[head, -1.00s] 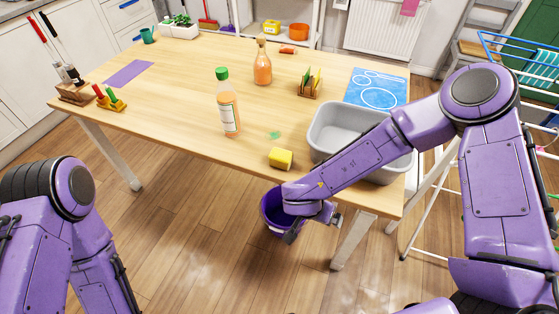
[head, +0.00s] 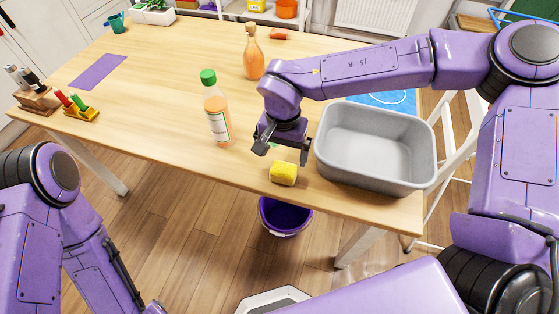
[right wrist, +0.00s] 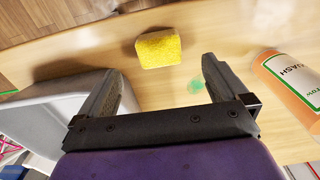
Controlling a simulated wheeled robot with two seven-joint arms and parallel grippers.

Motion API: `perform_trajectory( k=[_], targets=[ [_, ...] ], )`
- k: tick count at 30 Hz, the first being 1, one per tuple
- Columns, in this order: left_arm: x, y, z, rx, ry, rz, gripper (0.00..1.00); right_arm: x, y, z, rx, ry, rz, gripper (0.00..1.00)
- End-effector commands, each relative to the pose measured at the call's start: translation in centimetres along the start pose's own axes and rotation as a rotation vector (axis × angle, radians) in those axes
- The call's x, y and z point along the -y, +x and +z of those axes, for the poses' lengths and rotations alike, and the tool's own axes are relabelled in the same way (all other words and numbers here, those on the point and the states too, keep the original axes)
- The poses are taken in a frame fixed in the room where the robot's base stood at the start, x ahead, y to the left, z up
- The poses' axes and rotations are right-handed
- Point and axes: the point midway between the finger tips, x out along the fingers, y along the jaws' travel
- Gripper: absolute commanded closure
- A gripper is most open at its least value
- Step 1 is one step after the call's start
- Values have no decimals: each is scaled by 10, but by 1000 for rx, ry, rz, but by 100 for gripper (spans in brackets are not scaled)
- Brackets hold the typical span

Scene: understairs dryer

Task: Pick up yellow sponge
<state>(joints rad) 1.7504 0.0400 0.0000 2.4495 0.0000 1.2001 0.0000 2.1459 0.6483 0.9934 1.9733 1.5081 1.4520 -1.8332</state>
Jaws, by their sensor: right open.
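The yellow sponge (head: 283,173) lies on the wooden table near its front edge, left of the grey basin. It also shows in the right wrist view (right wrist: 158,50), just beyond the fingertips and between their lines. My right gripper (head: 283,149) is above the table, just behind the sponge in the head view. In the right wrist view its two fingers (right wrist: 164,75) are spread with nothing between them. The sponge is apart from the fingers. My left arm shows at the lower left of the head view, but its gripper is not in view.
The grey basin (head: 372,150) stands close on the right. A squash bottle (head: 217,118) stands to the left, an orange bottle (head: 252,58) behind. A purple bucket (head: 284,218) is on the floor below the table edge.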

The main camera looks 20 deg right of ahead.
Motion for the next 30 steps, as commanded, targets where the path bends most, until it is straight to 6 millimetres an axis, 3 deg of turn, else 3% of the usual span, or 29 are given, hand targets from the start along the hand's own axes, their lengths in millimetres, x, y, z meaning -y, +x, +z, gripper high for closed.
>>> perform_trajectory(
  k=[3, 15, 24, 25, 29, 30],
  targets=[
    [0, 0, 1, 1, 0, -1, 34, 2, 25, 2, 3, -7, 4, 0],
    [1, -4, -1, 1, 0, -1, 34, 0, 85, -3, 3, -9, 3, 0],
    [0, -3, -1, 1, 0, 0, 34, 0, 94, -4, -1, -6, 1, 0],
    [0, -3, -1, 1, 0, 0, 34, 0, 94, -4, -1, -6, 1, 6],
    [0, -3, -1, 1, 0, 0, 34, -1, 94, -4, 0, -5, 1, 49],
    [0, -3, -1, 1, 0, 0, 34, -1, 94, -4, 0, -5, 1, 51]
  ],
)
